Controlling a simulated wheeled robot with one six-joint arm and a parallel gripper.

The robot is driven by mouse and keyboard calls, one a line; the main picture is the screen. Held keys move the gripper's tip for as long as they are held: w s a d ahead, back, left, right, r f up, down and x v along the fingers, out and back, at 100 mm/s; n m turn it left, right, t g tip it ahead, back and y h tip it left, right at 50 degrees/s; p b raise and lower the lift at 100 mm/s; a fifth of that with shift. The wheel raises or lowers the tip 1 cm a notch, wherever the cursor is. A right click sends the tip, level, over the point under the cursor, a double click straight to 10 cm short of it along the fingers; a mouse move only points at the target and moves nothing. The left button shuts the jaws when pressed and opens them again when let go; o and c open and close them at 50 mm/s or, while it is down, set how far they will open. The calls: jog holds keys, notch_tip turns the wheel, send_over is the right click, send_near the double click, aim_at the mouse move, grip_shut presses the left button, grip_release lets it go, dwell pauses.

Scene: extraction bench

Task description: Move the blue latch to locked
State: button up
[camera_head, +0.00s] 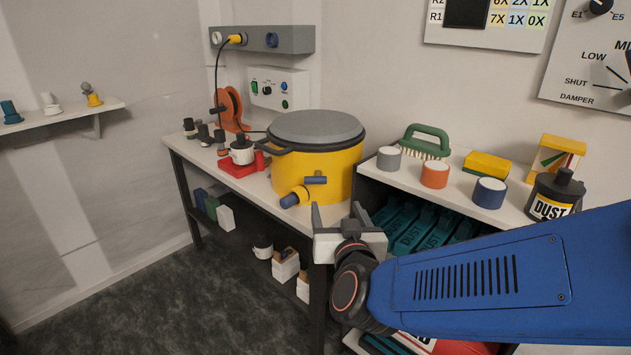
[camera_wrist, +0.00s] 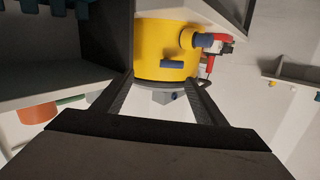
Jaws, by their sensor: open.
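A yellow drum (camera_head: 335,178) with a grey lid stands on the bench. A short blue bar (camera_head: 315,180), which looks like the latch, lies roughly level on its front wall. Just below and left of it, a yellow port with a blue end (camera_head: 292,200) sticks out. I cannot tell whether the latch is locked. My gripper (camera_head: 337,214) is open and empty, in front of the drum, lower and right of the bar. In the wrist view, turned upside down, the blue bar (camera_wrist: 178,64) shows above and right of the middle between my fingertips (camera_wrist: 157,80), apart from them.
A red-based item with a white cup (camera_head: 242,155) stands left of the drum. An orange reel (camera_head: 231,108) is behind it. The right shelf (camera_head: 455,196) holds round tubs, a green brush (camera_head: 426,142) and a dark bottle (camera_head: 553,196). The floor (camera_head: 130,290) at left is clear.

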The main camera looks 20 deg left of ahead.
aim_at(316, 182)
jog(key=s+a+t+h, duration=0.1)
jog(key=s+a, duration=0.2)
jog(key=x, duration=1.7)
jog(key=shift+a, duration=0.1)
jog(key=c, duration=1.1)
